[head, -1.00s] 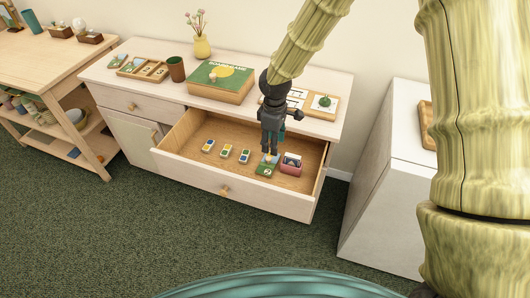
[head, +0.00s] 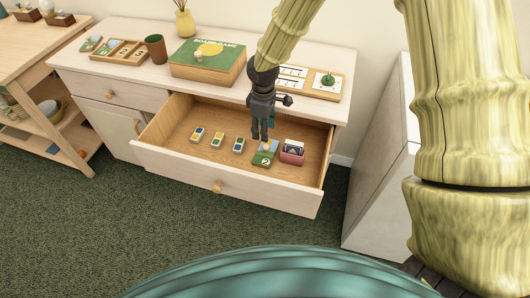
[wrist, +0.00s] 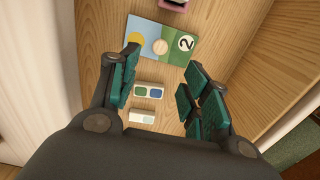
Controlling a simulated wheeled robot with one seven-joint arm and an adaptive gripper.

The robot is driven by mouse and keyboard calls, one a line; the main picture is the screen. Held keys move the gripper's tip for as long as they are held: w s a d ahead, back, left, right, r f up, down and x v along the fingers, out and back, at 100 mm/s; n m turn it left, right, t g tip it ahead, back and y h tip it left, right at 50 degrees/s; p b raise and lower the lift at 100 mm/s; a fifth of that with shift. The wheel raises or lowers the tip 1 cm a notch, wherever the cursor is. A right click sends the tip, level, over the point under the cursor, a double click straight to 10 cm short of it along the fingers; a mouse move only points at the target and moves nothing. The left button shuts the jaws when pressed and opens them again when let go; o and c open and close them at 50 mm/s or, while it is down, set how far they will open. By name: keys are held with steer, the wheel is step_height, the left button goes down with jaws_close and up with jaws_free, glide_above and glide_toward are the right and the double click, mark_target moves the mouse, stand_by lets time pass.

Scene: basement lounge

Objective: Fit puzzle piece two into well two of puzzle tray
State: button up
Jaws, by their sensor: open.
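Puzzle piece two (head: 266,158) is a flat blue and green tile marked "2" with a pale round knob. It lies in the open drawer and also shows in the wrist view (wrist: 178,28). My gripper (head: 261,136) points down just above it. In the wrist view my open, empty fingers (wrist: 160,66) are spread, with the knob beyond and between their tips. The likely puzzle tray (head: 133,58), wooden with numbered wells, sits on the dresser top at left, with a coloured tile (head: 92,43) at its left end. The well numbers are too small to read surely.
A pink box (head: 291,155) stands close right of the piece. Several small coloured blocks (head: 217,139) lie left of it. The drawer walls surround them. A brown cup (head: 155,48), board game box (head: 208,62) and wooden board (head: 325,92) stand on the dresser top.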

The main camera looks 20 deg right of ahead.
glide_above(266, 146)
steer(key=f, duration=0.4)
steer(key=shift+a+f, duration=0.2)
steer(key=shift+a, duration=0.15)
steer(key=shift+d+f+p, duration=0.2)
steer(key=shift+f+p, duration=0.05)
steer(key=shift+f, duration=0.7)
steer(key=shift+d+f+p, duration=0.2)
steer(key=shift+f+p, duration=0.05)
steer(key=shift+f, duration=1.45)
jaws_close()
